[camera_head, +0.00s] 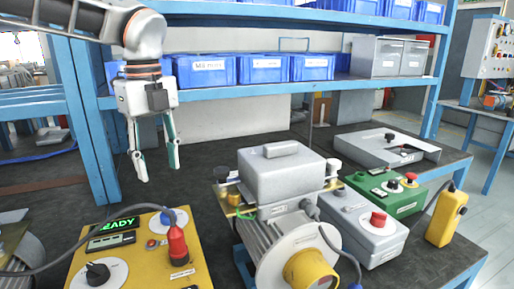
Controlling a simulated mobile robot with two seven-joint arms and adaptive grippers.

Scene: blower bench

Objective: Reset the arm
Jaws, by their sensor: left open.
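My left gripper (157,170) comes in from the upper left on my grey and black arm. It points down with its two thin fingers apart and nothing between them. It hangs above the dark bench top, behind the yellow control box and left of the grey blower. My right gripper does not show in this view.
A yellow control box (200,272) with a lit READY display and a red plug stands at the front left. The grey blower (284,176) is in the middle. Grey (345,220) and green (412,200) boxes stand right of it. Blue bins (204,72) line the shelf behind.

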